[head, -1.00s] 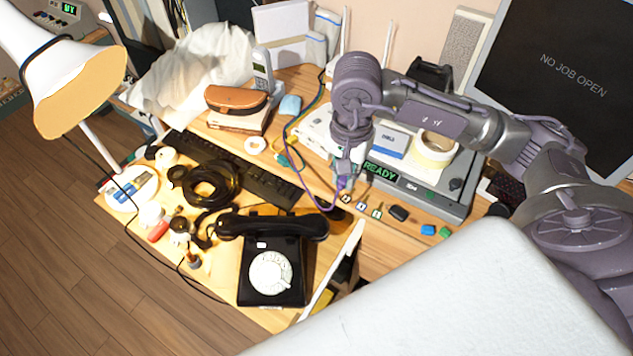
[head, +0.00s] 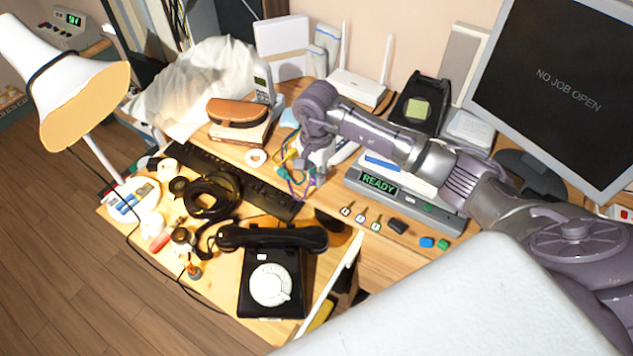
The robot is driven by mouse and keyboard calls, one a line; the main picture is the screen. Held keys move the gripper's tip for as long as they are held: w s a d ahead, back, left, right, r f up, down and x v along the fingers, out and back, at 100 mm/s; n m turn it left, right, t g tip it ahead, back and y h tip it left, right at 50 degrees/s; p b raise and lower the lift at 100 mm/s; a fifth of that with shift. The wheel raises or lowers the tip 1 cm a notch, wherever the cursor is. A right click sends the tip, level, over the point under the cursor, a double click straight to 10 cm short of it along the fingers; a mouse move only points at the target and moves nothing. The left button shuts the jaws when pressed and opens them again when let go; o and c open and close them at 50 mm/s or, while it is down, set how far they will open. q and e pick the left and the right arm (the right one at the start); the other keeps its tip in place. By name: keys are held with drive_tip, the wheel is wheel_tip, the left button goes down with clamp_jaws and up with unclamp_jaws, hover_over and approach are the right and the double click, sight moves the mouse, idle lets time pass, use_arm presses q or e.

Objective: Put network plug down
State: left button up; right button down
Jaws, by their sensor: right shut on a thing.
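My right gripper (head: 313,188) reaches in from the right and points down over the wooden desk, by the right end of the black keyboard. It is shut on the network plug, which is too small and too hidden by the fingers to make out. A purple cable (head: 294,194) loops beside the fingertips, close to yellow and teal cables. I cannot tell whether the plug touches the desk. My left gripper is not in view.
A black dial phone (head: 272,285) stands at the front. The keyboard (head: 240,183) lies left of the gripper. A device reading READY (head: 380,184), small keys (head: 361,217) and coloured blocks (head: 427,242) are to the right. A white router (head: 357,88) stands behind.

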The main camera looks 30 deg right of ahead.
sight(317, 192)
wheel_tip(317, 192, down, 3)
drive_tip(key=shift+f+p, duration=0.2)
drive_tip(key=shift+p, duration=0.25)
drive_tip(key=shift+f, duration=0.2)
drive_tip(key=shift+f+b, duration=0.25)
drive_tip(key=shift+b, duration=0.1)
drive_tip(key=c, duration=1.1)
unclamp_jaws()
drive_tip(key=shift+r, duration=0.1)
drive_tip(key=shift+r+p, duration=0.2)
drive_tip(key=shift+p, duration=0.1)
wheel_tip(317, 192, up, 12)
drive_tip(key=shift+b, duration=1.1)
